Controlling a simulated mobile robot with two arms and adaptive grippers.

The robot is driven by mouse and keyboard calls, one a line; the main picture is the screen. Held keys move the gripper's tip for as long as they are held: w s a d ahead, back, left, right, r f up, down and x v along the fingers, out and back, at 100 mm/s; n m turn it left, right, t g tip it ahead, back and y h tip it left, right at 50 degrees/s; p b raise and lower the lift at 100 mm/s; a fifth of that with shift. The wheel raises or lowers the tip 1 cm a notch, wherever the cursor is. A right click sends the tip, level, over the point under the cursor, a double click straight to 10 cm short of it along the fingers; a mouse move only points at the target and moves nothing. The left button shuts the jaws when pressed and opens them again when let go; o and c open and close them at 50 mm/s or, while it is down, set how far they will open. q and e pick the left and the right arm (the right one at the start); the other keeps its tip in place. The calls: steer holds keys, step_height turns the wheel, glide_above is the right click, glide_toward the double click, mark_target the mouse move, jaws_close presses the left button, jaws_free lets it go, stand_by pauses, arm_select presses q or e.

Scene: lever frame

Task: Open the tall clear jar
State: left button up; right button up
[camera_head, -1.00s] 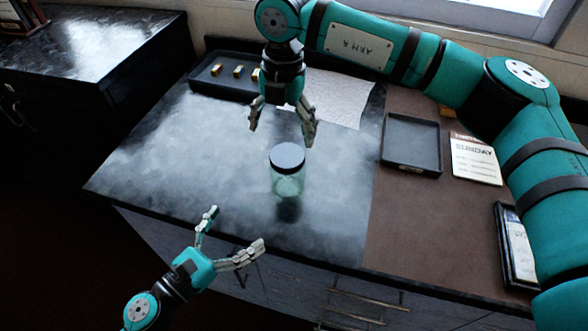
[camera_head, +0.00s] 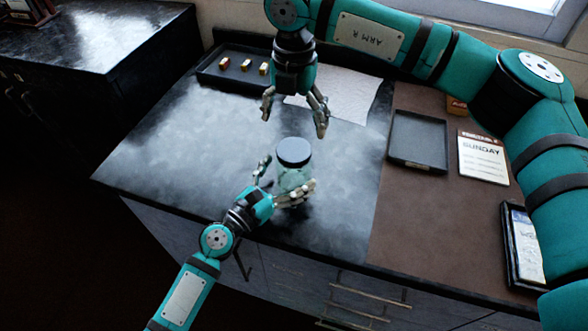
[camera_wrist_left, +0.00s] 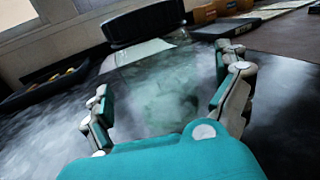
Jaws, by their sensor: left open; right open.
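The tall clear jar (camera_head: 292,179) stands upright on the dark counter with a black lid (camera_head: 293,152) on top. In the left wrist view the jar's clear wall (camera_wrist_left: 160,95) fills the middle, with its dark lid (camera_wrist_left: 143,24) above. My left gripper (camera_head: 284,181) is open, low down, with one finger on each side of the jar body. I cannot tell whether the fingers touch the glass. My right gripper (camera_head: 294,120) is open and empty, pointing down, above and behind the lid and apart from it.
A black tray with several small brass blocks (camera_head: 245,65) lies at the back left, beside a white cloth (camera_head: 345,97). At the right are an empty dark tray (camera_head: 418,141), a calendar card (camera_head: 482,158) and a framed picture (camera_head: 524,245). The counter left of the jar is clear.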

mark_target(293, 149)
arm_select(q)
steer(key=shift+x, duration=0.9)
steer(key=c, duration=2)
jaws_close()
arm_select(e)
steer(key=m, duration=0.4)
steer(key=shift+s+f, duration=0.1)
steer(key=shift+f, duration=0.1)
steer(key=shift+m, duration=0.3)
step_height(293, 149, down, 8)
steer(key=shift+r, duration=0.2)
